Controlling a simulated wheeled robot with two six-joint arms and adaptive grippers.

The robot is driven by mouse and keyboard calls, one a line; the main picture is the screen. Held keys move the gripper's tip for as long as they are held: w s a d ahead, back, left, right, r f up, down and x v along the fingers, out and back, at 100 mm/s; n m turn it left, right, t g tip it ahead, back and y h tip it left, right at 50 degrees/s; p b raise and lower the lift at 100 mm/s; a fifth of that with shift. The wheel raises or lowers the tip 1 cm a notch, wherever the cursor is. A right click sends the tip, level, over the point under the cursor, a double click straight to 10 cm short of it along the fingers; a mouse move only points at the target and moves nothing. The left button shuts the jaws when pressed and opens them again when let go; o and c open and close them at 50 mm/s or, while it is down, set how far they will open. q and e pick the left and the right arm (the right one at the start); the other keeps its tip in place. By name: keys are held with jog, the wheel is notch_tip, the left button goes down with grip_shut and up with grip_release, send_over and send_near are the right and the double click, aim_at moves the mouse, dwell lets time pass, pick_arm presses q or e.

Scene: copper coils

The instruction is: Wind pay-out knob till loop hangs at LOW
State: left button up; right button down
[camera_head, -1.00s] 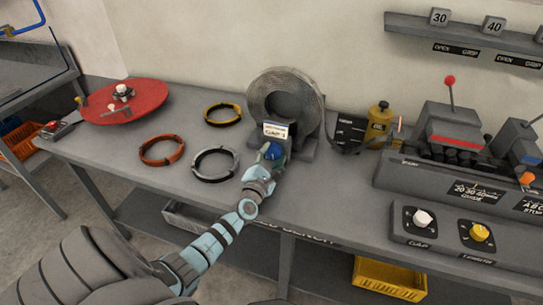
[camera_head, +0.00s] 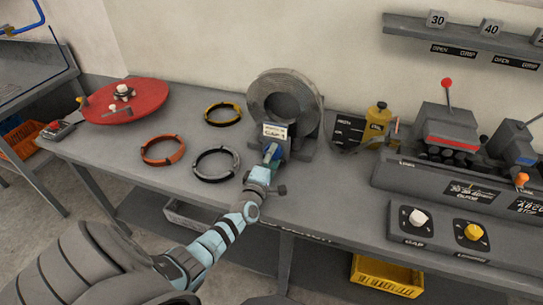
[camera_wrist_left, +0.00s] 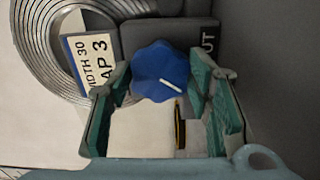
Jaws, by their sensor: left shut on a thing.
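The blue pay-out knob (camera_wrist_left: 160,72) with a white pointer line shows in the left wrist view, on the front of a grey coil stand. My left gripper (camera_wrist_left: 162,88) has one finger on each side of it and is shut on it. In the head view my left gripper (camera_head: 271,153) reaches the stand below the large metal coil (camera_head: 260,96) and mostly hides the knob. The pointer slants down to the right in the wrist view. A dark board (camera_head: 347,131) with small white marks stands right of the coil. My right gripper is out of view.
A white label card (camera_head: 275,130) is on the stand. A red disc (camera_head: 124,102), an orange ring (camera_head: 162,151), a yellow ring (camera_head: 222,114) and a silver-black ring (camera_head: 215,165) lie left. A yellow bottle (camera_head: 377,118) and a control panel (camera_head: 440,237) with two knobs are right.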

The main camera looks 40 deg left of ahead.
pick_arm(q)
jog(key=shift+m, duration=0.4)
jog(key=o, duration=1.1)
jog(key=shift+o, duration=0.2)
jog(key=v, duration=1.2)
jog(key=shift+d, duration=0.1)
